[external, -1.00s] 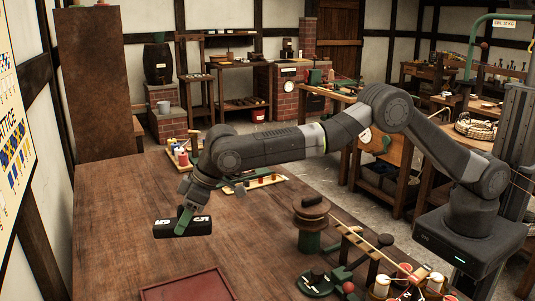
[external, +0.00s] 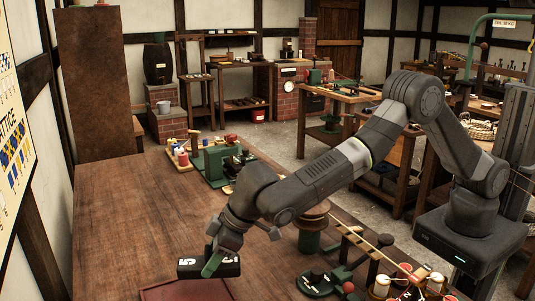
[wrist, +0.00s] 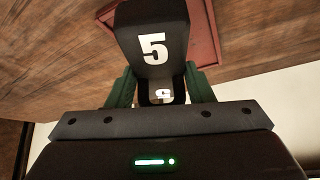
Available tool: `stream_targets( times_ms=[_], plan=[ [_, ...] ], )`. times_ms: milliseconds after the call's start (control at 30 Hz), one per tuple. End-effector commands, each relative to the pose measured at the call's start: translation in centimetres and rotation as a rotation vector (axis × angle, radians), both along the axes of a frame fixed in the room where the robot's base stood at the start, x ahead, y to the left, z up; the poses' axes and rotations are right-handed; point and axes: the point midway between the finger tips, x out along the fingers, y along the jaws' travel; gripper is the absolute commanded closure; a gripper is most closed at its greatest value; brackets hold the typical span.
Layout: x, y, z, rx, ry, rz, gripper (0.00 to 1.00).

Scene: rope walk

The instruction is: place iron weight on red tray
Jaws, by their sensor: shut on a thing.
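The iron weight (external: 222,267) is a black block with a white 5 on it. My gripper (external: 211,264) is shut on it, its green fingers on either side. In the external view the weight is at the far edge of the red tray (external: 180,291), overlapping it in the picture; I cannot tell whether it touches. The tray is cut off by the bottom of that view. In the wrist view the weight (wrist: 153,42) fills the space between the fingers (wrist: 155,88), and part of the red tray (wrist: 205,35) shows behind it.
The wooden table (external: 120,220) is bare to the left of and beyond the tray. A green machine (external: 222,162) and spools (external: 180,153) stand along its far edge. A green-based winder (external: 318,282) and white spools (external: 410,293) stand to the right of the tray.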

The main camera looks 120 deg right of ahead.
Motion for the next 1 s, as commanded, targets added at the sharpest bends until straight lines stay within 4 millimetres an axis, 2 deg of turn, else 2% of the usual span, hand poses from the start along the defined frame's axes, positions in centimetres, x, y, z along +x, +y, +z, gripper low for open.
stream_targets(
  times_ms=[167, 433, 967, 1000],
  plan=[
    [0.1, 0.0, -0.6, -0.001, -0.007, 0.0, 1.0],
    [0.1, 0.0, -3.6, -0.001, -0.006, 0.002, 1.0],
    [0.1, 0.0, -4.3, 0.0, -0.007, 0.001, 1.0],
    [0.0, 0.0, -4.6, 0.001, -0.001, 0.0, 0.47]
  ],
)
